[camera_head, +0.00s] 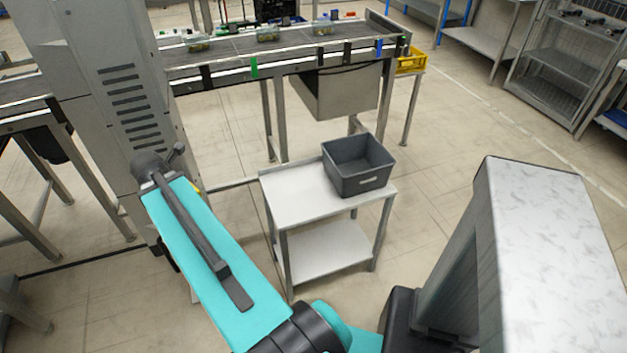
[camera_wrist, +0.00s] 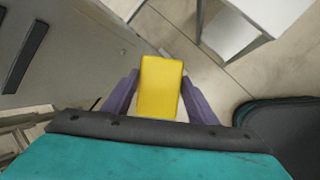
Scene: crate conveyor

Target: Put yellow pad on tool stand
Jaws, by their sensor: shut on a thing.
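The yellow pad (camera_wrist: 159,88) is between the two purple-grey fingers of my gripper (camera_wrist: 160,80) in the wrist view. My gripper is shut on it and holds it in the air. In the head view my arm mostly hides the gripper, and only a small yellow bit of the pad (camera_head: 196,188) shows beside the arm's far end. A low, light grey two-level stand (camera_head: 292,198), which may be the tool stand, is to the right of my gripper in the head view. The pad is apart from it.
A dark grey open crate (camera_head: 358,182) stands on the right part of the stand's top; the left part is bare. A grey cabinet (camera_head: 120,60) rises close to my gripper. A conveyor (camera_head: 230,65) with several small items runs behind.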

